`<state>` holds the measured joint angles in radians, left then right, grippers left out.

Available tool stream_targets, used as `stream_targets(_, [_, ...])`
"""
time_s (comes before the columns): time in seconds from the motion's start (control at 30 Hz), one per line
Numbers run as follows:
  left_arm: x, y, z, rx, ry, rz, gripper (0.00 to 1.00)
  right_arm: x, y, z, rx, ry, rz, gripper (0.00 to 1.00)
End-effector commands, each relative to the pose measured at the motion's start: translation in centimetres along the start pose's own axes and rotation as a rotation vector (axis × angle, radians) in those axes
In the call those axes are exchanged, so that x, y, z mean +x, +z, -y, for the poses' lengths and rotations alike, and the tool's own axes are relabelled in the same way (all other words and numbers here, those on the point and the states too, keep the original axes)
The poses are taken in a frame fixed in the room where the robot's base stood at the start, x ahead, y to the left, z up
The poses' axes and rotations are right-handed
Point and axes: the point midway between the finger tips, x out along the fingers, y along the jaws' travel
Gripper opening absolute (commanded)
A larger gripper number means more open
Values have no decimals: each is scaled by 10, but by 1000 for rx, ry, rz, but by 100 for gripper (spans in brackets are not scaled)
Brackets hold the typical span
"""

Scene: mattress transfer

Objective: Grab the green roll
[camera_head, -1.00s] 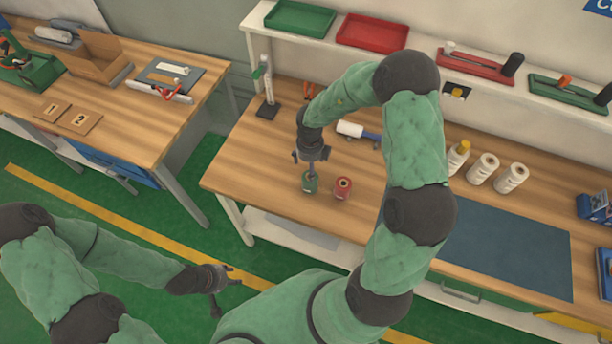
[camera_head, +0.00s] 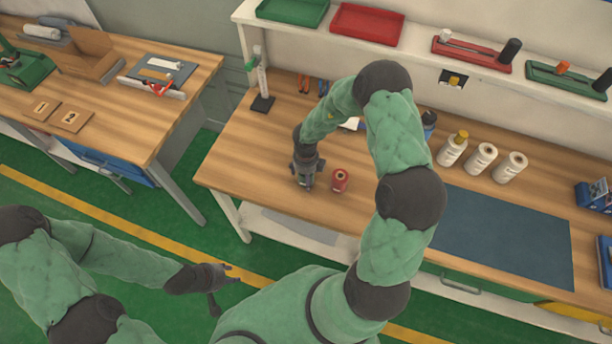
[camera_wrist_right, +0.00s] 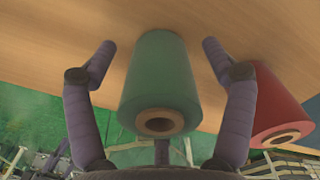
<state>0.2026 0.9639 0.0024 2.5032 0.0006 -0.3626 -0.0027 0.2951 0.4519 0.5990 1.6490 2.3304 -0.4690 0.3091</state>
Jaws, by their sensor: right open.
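The green roll (camera_wrist_right: 158,75) stands on the wooden workbench, between the spread fingers of my right gripper (camera_wrist_right: 158,62) in the right wrist view. The fingers are on both sides of the roll, with a visible gap on each side. In the head view my right gripper (camera_head: 305,182) is low over the bench and hides the green roll. A red roll (camera_head: 339,179) stands just right of it; it also shows in the right wrist view (camera_wrist_right: 277,105). My left gripper (camera_head: 221,283) hangs over the green floor at lower left, fingers apart and empty.
Several white rolls and bottles (camera_head: 481,158) stand on the bench to the right, near a dark blue mat (camera_head: 505,237). A shelf with a green tray (camera_head: 292,11) and a red tray (camera_head: 367,24) runs behind. A second table (camera_head: 140,140) is at left.

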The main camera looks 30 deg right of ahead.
Motion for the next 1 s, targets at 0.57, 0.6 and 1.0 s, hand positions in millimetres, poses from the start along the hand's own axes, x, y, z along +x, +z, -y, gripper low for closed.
stream_targets(0.57, [0,0,0,0,0,0,40,-1,0,0,0,0,0,12])
stream_targets(0.6, [0,0,0,0,0,0,40,-1,0,0,0,0,0,12])
stream_targets(1.0, [-10,0,-4,0,0,0,40,-41,2,1,0,-2,5,12])
